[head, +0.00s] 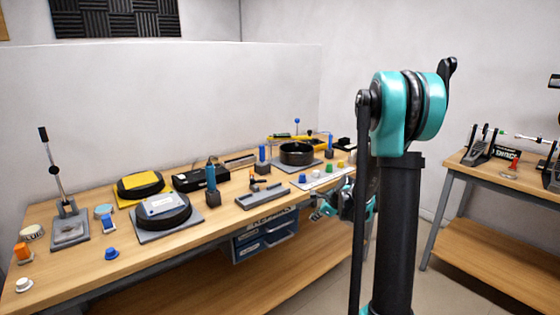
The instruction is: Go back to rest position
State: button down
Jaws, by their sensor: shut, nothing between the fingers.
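My gripper (319,210) shows small in the head view, low in front of the workbench's front edge, left of my arm's dark upright link. It is shut with nothing in it. My arm rises large on the right of the view, its teal joint high above bench level. The upright link hides part of the forearm behind it. The wooden workbench (235,213) runs along the left and middle. The gripper looks close to the bench's front edge; I cannot tell the exact gap.
Blue drawers (265,240) hang under the bench near the gripper. On the bench are a black round pot (296,153), a white strip (322,179) with small coloured pieces, a grey slotted block (262,196) and a lever press (68,225). A second table (500,188) stands right, with floor between.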

jog(key=s+d+n+g+h, duration=0.1)
jog(key=s+n+h, duration=0.1)
jog(key=s+n, duration=0.9)
jog(key=s+d+n+g+h, duration=0.1)
jog(key=s+d+n+h, duration=0.1)
jog(key=s+n, duration=0.9)
jog(key=s, duration=1)
jog(key=shift+s+f, duration=0.25)
jog(key=shift+s, duration=0.1)
